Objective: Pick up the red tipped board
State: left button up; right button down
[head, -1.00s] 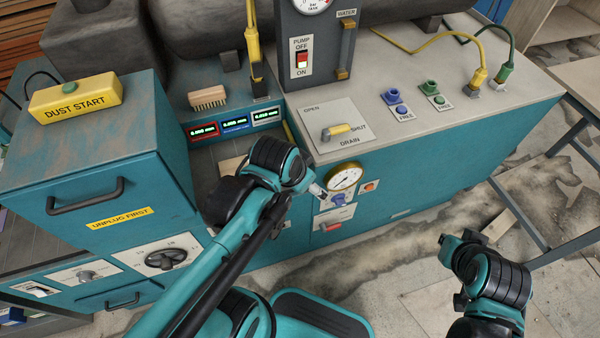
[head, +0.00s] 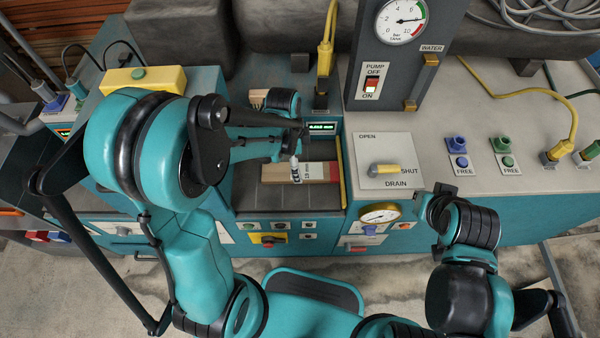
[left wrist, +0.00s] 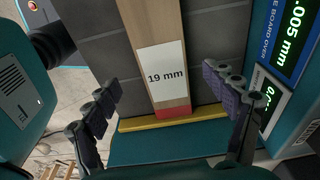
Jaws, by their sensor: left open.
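The board (head: 270,172) is light wood with a white "19 mm" label and a red end. It lies flat in a grey recess of the teal machine in the head view, partly hidden by my left gripper (head: 296,158). In the left wrist view the board (left wrist: 155,25) runs down the middle, its red tip (left wrist: 173,112) close to a yellow strip. My left gripper (left wrist: 163,98) is open and empty, its fingers on either side of the board and apart from it. My right gripper (head: 432,205) hangs near the machine's front edge, right of the gauge; its jaws are unclear.
A yellow strip (left wrist: 150,123) borders the recess by the red tip. Digital displays (left wrist: 285,45) stand close to the right finger. A brush (head: 257,97) and a yellow plug (head: 325,55) are behind the recess. The drain lever (head: 384,169) is to its right.

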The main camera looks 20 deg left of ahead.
pick_arm(q)
jog(key=f, duration=0.1)
jog(key=f+b, duration=0.1)
jog(key=f, duration=0.1)
jog(key=f+b, duration=0.1)
jog(key=shift+w+d+f, duration=0.2)
jog(key=shift+w+d, duration=0.05)
jog(key=shift+w, duration=0.05)
jog(key=shift+r, duration=0.1)
jog(key=c, duration=1.4)
jog(key=shift+r, duration=0.15)
